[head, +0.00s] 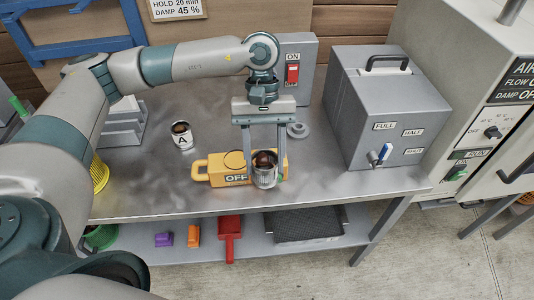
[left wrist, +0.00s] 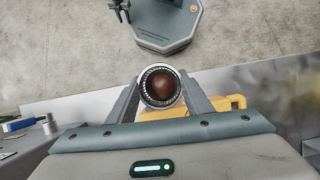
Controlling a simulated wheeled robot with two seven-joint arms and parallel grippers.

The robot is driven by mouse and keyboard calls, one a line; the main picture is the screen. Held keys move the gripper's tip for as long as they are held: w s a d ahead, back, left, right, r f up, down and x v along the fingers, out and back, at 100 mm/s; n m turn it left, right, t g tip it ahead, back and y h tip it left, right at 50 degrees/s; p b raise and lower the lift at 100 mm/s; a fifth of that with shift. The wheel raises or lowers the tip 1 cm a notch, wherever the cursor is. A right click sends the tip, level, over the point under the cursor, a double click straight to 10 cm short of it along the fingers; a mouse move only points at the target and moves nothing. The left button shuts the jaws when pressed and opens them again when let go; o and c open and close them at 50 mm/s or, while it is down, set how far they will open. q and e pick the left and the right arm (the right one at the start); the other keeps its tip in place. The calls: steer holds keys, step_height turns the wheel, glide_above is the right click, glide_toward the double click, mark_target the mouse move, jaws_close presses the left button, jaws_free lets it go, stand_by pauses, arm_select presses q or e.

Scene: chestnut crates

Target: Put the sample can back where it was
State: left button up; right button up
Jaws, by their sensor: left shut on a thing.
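My left gripper (head: 264,160) points down over the front of the metal table and is shut on a can (head: 264,180). The can is a small open metal tin with dark brown contents. It is upright in front of the yellow device marked OFF; I cannot tell whether its base touches the table. In the left wrist view the can (left wrist: 160,87) sits between the two fingers, its round mouth facing the camera. A second can (head: 182,141), marked A, stands on the table to the left, also with brown contents. My right gripper is not in view.
The yellow OFF device (head: 215,170) lies right behind the held can. A grey box (head: 345,115) with FULL and HALF labels stands to the right. A switch box (head: 306,70) and a grey ring (head: 298,130) are behind. Clear tabletop lies left of the yellow device.

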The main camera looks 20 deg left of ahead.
arm_select(q)
steer(key=m, duration=0.2)
steer(key=m+y, duration=0.1)
steer(key=m, duration=0.1)
steer(key=m+y, duration=0.1)
steer(key=shift+s+a+f+m+g, duration=0.1)
steer(key=shift+s+f+m+g, duration=0.2)
steer(key=shift+s+f+m, duration=0.1)
